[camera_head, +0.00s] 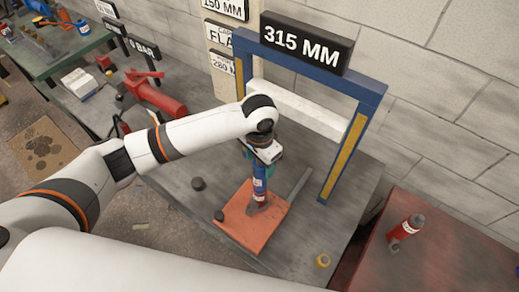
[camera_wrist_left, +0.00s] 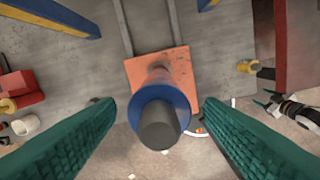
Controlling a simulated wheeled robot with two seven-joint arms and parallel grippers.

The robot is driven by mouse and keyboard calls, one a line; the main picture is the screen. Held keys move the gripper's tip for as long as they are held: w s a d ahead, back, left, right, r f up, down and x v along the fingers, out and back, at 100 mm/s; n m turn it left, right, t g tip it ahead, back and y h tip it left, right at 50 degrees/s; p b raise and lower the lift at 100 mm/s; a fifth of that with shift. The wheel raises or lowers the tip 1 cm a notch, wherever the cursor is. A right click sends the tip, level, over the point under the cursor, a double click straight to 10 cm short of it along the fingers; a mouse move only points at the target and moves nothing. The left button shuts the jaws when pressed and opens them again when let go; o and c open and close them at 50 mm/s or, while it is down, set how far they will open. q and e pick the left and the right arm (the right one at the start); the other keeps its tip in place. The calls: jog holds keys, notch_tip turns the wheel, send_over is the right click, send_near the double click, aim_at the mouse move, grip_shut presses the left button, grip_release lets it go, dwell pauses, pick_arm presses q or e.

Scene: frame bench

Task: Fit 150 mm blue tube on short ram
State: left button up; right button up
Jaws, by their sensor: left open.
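A blue tube (camera_head: 259,183) with a pale label stands upright above the orange plate (camera_head: 232,232). Red shows just below the blue, probably the short ram. In the left wrist view the blue tube (camera_wrist_left: 181,93) appears as a ring around a dark grey cylinder (camera_wrist_left: 159,127), above the orange plate (camera_wrist_left: 182,65). My left gripper (camera_head: 262,163) is directly above and around the tube's upper end. In the wrist view its green fingers (camera_wrist_left: 158,103) are open, one on each side, with gaps to the tube. How the tube seats below is hidden. My right gripper is out of view.
A blue press frame (camera_head: 364,100) with a white crossbar (camera_head: 297,108) and a "315 MM" sign (camera_head: 301,43) stands behind. A red bottle-like cylinder (camera_head: 404,229) stands on the red table (camera_head: 440,245) at right. A red tool (camera_head: 154,95) lies at the bench's back left.

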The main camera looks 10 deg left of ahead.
pick_arm(q)
notch_tip(320, 180, up, 7)
jog(key=shift+f+b, duration=0.2)
jog(key=shift+b, duration=0.65)
jog(key=shift+r, duration=0.8)
jog(key=shift+f, duration=0.1)
